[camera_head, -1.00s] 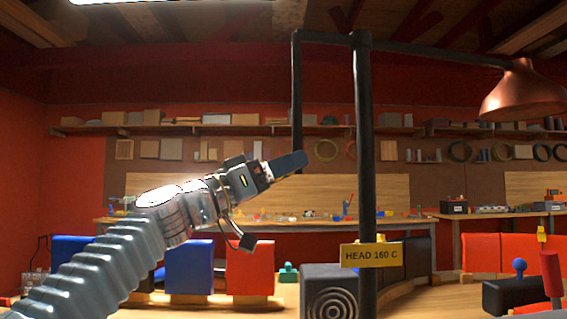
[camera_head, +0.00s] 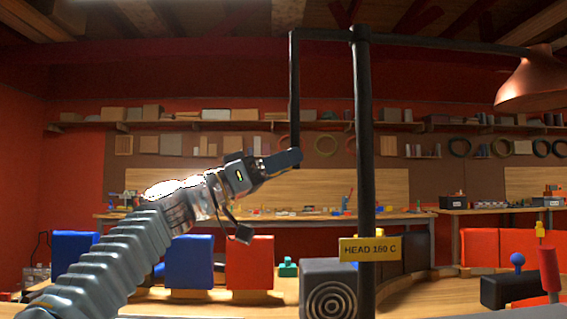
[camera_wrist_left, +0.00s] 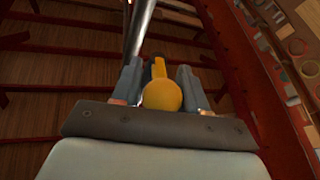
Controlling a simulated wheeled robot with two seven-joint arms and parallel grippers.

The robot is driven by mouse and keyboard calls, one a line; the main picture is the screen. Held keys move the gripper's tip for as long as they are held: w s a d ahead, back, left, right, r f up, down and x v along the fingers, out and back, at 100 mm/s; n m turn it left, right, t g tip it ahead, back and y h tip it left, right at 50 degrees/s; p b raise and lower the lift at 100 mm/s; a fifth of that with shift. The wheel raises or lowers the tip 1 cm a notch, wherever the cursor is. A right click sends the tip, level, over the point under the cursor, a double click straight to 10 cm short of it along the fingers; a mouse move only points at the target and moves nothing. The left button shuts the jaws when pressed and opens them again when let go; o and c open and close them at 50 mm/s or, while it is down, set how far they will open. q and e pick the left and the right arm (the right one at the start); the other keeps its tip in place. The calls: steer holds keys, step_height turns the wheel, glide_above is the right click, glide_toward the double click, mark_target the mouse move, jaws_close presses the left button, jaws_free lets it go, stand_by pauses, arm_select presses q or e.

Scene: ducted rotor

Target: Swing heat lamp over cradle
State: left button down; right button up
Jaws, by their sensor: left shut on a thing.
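The heat lamp has a copper shade (camera_head: 536,82) at the right end of a dark boom (camera_head: 450,44), which crosses the top of a dark upright post (camera_head: 364,170). From the boom's left end a dark rod (camera_head: 294,95) hangs down. My left gripper (camera_head: 290,159) is at the rod's lower end. In the left wrist view its fingers (camera_wrist_left: 160,82) stand on both sides of a yellow round knob (camera_wrist_left: 163,96), shut on it, with the rod (camera_wrist_left: 140,30) running up beyond. I cannot make out which thing is the cradle. My right gripper is not in view.
A yellow sign reading HEAD 160 C (camera_head: 370,249) is on the post. A grey box with rings (camera_head: 328,288) stands beside it. Blue (camera_head: 189,262) and red (camera_head: 249,262) blocks are at the left. A red handle (camera_head: 549,270) stands at the lower right.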

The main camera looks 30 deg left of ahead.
arm_select(q)
steer(key=shift+w+a, duration=0.15)
steer(key=shift+a, duration=0.1)
steer(key=c, duration=1)
jaws_free()
steer(key=shift+c, duration=0.2)
steer(key=o, duration=0.3)
steer(key=shift+w+f, duration=0.1)
steer(key=shift+a+f, duration=0.1)
steer(key=b+v, duration=0.4)
steer(key=v, duration=0.9)
steer(key=shift+s+a, duration=0.2)
steer(key=shift+s, duration=0.1)
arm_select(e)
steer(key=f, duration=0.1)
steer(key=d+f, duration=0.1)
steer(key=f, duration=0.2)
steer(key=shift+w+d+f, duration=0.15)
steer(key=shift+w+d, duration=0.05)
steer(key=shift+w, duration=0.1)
